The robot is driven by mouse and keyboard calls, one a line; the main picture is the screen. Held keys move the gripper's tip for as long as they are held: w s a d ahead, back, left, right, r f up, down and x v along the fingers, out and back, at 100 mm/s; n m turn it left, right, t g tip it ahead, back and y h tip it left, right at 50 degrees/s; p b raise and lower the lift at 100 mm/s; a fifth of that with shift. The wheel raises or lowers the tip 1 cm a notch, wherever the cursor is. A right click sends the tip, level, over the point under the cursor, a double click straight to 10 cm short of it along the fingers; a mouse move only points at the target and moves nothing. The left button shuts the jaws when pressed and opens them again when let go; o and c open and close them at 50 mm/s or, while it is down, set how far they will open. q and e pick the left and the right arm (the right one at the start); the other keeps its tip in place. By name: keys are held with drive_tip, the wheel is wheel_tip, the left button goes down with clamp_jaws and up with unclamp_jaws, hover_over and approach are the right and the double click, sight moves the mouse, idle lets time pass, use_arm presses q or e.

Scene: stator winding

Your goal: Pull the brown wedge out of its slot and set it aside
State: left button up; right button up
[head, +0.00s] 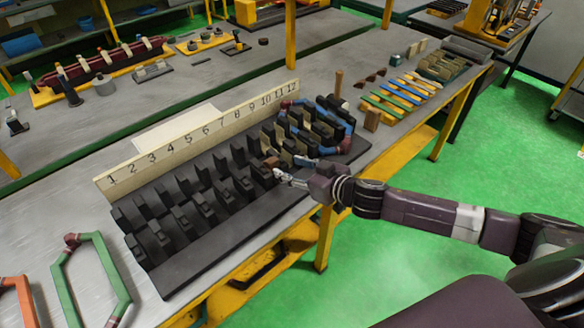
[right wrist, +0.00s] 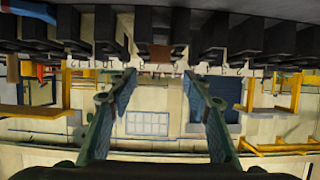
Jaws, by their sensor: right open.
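The brown wedge (head: 271,162) sits at the front of the black slotted stator block (head: 222,236), around the middle slots by the number strip. It also shows in the right wrist view (right wrist: 161,53), between dark teeth at the top centre. My right gripper (head: 281,175) is in front of the wedge, close to it. In the right wrist view its two fingers (right wrist: 159,82) are spread wide, with nothing between them, and the wedge lies beyond the tips, near the middle of the gap. My left gripper is out of view.
A blue coil (head: 340,120) lies in the high-numbered slots, right of the wedge. Green (head: 120,275) and orange coils lie at the front left.

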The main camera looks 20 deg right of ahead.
sight(274, 162)
drive_tip(key=shift+w, duration=0.15)
drive_tip(key=shift+p+x, duration=0.95)
drive_tip(key=shift+x, duration=2.9)
drive_tip(key=shift+c, duration=0.5)
clamp_jaws()
drive_tip(key=shift+f, duration=0.1)
